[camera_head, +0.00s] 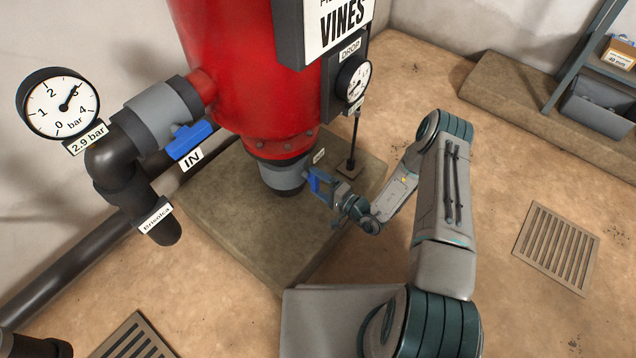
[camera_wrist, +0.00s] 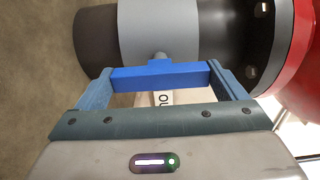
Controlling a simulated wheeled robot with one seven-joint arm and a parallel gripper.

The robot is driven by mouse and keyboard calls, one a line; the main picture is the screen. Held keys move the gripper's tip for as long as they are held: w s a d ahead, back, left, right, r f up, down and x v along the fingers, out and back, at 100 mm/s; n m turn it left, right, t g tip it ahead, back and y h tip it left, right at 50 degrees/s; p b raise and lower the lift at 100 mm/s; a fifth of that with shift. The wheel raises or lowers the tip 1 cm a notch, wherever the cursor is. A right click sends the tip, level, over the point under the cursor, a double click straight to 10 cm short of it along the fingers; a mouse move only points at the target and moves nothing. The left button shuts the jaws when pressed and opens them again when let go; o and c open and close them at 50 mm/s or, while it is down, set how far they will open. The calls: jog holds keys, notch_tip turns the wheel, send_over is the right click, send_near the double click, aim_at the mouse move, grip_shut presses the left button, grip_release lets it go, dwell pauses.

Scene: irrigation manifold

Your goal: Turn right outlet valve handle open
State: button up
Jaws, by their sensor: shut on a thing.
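The blue outlet valve handle (camera_wrist: 160,77) shows in the wrist view as a straight bar on a short stem beside the grey valve body (camera_wrist: 158,28). It runs left to right, roughly in line with the pipe there. My gripper (camera_wrist: 163,82) has a finger at each end of the bar and is shut on it. In the head view my gripper (camera_head: 328,188) is at the foot of the red tank, by the grey outlet fitting (camera_head: 284,176). The handle is partly hidden there.
The red tank (camera_head: 245,80) stands over a stone plinth (camera_head: 245,225). A blue IN handle (camera_head: 190,139) and the 2.9 bar gauge (camera_head: 58,103) are at left. The drop gauge (camera_head: 353,82) and a thin rod (camera_head: 353,140) are near my arm. Open floor lies right.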

jog(key=o, duration=0.7)
jog(key=shift+d, duration=0.15)
jog(key=p+v, duration=0.3)
jog(key=v, duration=1)
jog(key=shift+s+d+p, duration=0.2)
jog(key=shift+s+p, duration=0.05)
jog(key=shift+p, duration=0.15)
